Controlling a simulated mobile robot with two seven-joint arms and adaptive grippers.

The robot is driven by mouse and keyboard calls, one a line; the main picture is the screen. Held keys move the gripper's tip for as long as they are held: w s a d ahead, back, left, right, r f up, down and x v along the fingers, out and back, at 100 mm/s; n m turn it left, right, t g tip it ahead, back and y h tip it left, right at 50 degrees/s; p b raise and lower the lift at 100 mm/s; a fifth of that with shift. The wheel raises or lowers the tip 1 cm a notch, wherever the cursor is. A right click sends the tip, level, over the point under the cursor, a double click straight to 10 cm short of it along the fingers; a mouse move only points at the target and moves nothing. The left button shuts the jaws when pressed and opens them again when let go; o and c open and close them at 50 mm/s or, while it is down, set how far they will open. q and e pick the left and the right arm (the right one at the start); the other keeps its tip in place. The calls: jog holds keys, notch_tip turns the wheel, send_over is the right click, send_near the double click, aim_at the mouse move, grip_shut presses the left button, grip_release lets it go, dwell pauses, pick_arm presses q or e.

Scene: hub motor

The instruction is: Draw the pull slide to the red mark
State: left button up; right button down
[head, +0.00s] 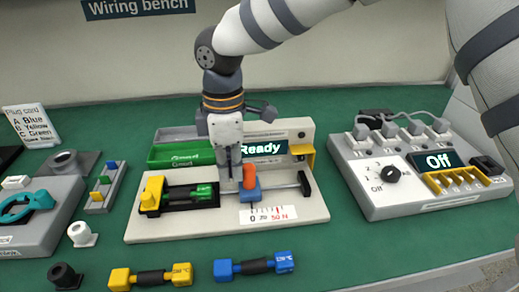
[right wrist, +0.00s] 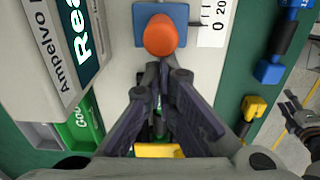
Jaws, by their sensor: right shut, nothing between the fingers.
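The pull slide is a blue block (head: 247,195) with an upright orange knob (head: 249,177) on a rod of the white pull fixture (head: 225,228). Its scale card (head: 268,214) reads 0, 20, 50 N in front of it, with red marks towards the right; the slide stands near the 0 end. My right gripper (head: 230,172) is shut and empty, just left of the knob. In the right wrist view its fingertips (right wrist: 168,76) are below the knob (right wrist: 165,35), apart from it. A dark gripper, seemingly my left (right wrist: 287,103), shows at the right edge, its opening unclear.
A green-and-black motor connector lies in a yellow-ended clamp (head: 152,195) left of the slide. A display reading Ready (head: 262,148) and a green bin (head: 180,155) stand behind. Yellow (head: 150,277) and blue (head: 253,266) cable pieces lie in front. A tester reading Off (head: 437,162) stands right.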

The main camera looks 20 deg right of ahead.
aim_at(248, 166)
jog(key=shift+f, duration=0.8)
pick_arm(q)
jog(key=shift+w+r+p, duration=0.35)
jog(key=shift+w+r, duration=0.1)
jog(key=shift+w, duration=0.1)
pick_arm(e)
jog(key=shift+s+d, duration=0.2)
jog(key=shift+d, duration=0.4)
jog(key=shift+s+d, duration=0.15)
jog(key=shift+d, duration=0.45)
pick_arm(q)
jog(key=shift+w+r+t+p, duration=0.3)
jog(key=shift+w+r+t, duration=0.1)
pick_arm(e)
jog(key=shift+s+d, duration=0.2)
jog(key=shift+d, duration=0.45)
jog(key=shift+s+d, duration=0.2)
jog(key=shift+d, duration=0.4)
jog(key=shift+a, duration=0.15)
jog(key=shift+w+a, duration=0.25)
jog(key=shift+a, duration=0.35)
jog(key=shift+r, duration=4)
